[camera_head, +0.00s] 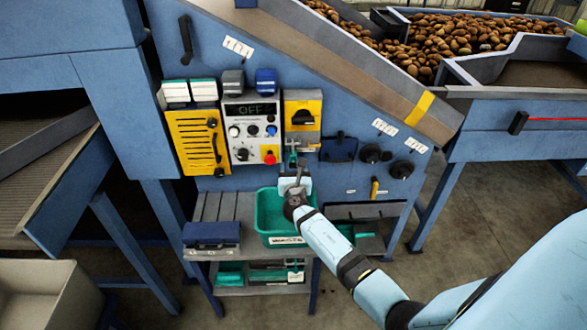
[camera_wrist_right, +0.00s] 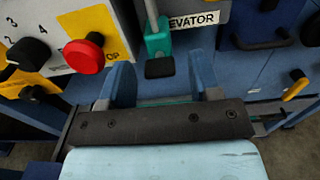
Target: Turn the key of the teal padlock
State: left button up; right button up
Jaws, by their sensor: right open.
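The teal padlock (camera_wrist_right: 158,40) hangs from a grey shackle in front of the white "ELEVATOR" label in the right wrist view. The dark head of its key (camera_wrist_right: 160,68) points down from the padlock's lower end. In the head view the padlock (camera_head: 292,158) is a small teal shape below the yellow switch box, partly hidden by my gripper. My right gripper (camera_wrist_right: 163,78) is open and empty. Its blue fingers stand left and right of the key in the picture, and neither visibly touches it. I cannot tell the exact depth between them. My left gripper is not in view.
A red stop button (camera_wrist_right: 84,57) sits left of the padlock on the control panel (camera_head: 251,133). A teal bin (camera_head: 272,222) stands on the shelf below my right gripper. A yellow handle (camera_wrist_right: 296,90) and black knobs (camera_head: 402,169) are to the right.

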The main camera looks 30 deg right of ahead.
jog(key=shift+w+d, duration=0.15)
jog(key=shift+w, duration=0.1)
jog(key=c, duration=0.9)
